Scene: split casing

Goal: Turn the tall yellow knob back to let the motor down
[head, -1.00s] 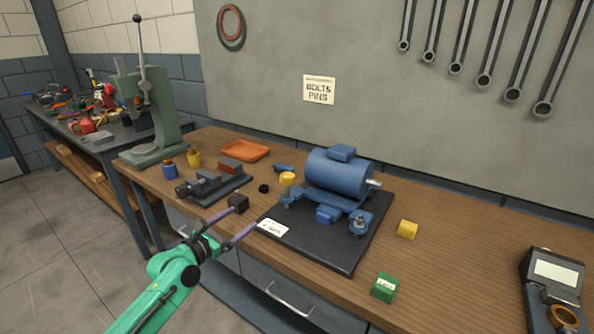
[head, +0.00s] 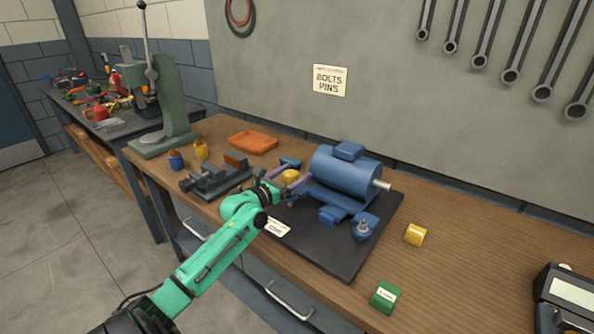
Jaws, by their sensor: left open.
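The blue motor (head: 345,172) with its silver shaft sits on a black base plate (head: 340,260) on the wooden bench. The tall yellow knob (head: 290,176) stands at the motor's left side. My left gripper (head: 289,179) is at the knob, its two purple fingers apart with the knob's yellow top showing between them. I cannot tell whether the fingers touch it. The knob's lower part is hidden by the gripper. My right gripper is not in view.
A vise (head: 215,180), an orange tray (head: 253,142) and a green press (head: 165,105) stand to the left. A yellow block (head: 415,235) and a green block (head: 384,298) lie to the right. The bench between the yellow block and the device (head: 565,300) is clear.

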